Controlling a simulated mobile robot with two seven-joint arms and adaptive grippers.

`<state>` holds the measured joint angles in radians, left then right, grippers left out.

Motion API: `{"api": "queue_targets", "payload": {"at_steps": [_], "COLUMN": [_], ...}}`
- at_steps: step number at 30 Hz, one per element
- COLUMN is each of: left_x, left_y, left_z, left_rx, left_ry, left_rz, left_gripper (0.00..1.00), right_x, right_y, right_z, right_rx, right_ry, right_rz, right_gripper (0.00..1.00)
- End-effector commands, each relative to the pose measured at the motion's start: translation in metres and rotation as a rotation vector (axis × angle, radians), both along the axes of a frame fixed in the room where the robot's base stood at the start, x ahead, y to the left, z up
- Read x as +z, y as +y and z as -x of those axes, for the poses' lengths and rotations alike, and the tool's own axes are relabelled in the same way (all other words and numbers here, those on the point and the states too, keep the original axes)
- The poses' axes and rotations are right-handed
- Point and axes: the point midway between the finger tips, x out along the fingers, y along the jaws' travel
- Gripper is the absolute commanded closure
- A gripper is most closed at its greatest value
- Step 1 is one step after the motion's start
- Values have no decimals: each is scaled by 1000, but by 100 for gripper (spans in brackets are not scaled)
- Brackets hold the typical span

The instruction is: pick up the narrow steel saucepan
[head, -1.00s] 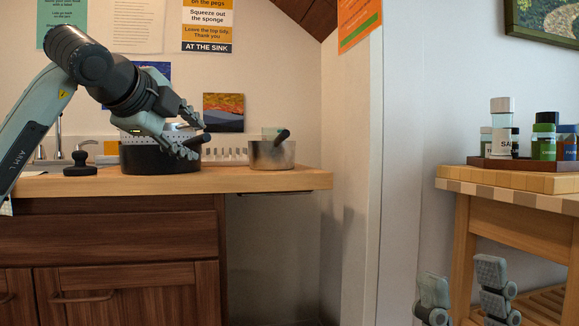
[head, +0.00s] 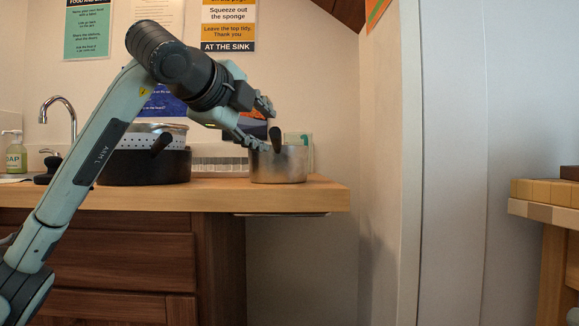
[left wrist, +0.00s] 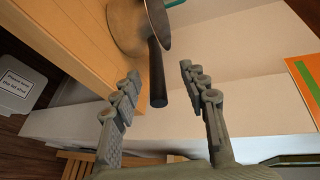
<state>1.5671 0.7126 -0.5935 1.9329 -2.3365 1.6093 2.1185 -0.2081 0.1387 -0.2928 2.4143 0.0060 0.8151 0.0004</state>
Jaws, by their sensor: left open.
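The narrow steel saucepan (head: 283,168) stands upright on the wooden counter near its right end. Its dark handle (head: 276,140) points toward me and slightly up. My left gripper (head: 268,124) is open and empty at the handle, above the pan's left side. In the left wrist view, the saucepan (left wrist: 124,28) is at the top and its handle (left wrist: 156,72) reaches into the gap between the open fingers (left wrist: 160,71). I see no clear contact with either finger. My right gripper is not in view.
A wide black pot (head: 140,168) with a perforated steel colander (head: 120,141) stands left of the saucepan on the counter (head: 225,195). A tap (head: 58,105) and a soap bottle (head: 14,152) are farther left. A wooden table (head: 540,212) stands at the right.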

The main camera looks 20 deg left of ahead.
Motion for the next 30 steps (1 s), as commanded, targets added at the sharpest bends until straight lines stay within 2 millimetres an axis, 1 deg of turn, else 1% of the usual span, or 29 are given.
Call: {"api": "queue_targets", "payload": {"at_steps": [8, 12, 15, 19, 25, 26, 30], "left_x": [-11, -21, -22, -24, -24, -24, -24], "left_y": [-3, -4, -6, -7, -7, -7, -7], "left_z": [-30, -50, -63, -71, -71, -71, -71], "left_rx": [0, 1, 0, -1, -1, -1, 0], "left_ry": [3, 4, 3, 2, 2, 2, 2], "left_rz": [0, -1, 1, 1, 0, 0, 0], "left_gripper": [56, 56, 56, 56, 56, 59, 76], "right_x": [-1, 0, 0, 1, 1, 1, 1], "right_y": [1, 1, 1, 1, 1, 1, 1], "right_z": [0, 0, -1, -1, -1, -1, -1], "right_rx": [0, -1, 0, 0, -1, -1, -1], "right_ry": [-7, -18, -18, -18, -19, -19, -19], "right_rz": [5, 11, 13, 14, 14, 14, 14], "right_gripper": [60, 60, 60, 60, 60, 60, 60]}}
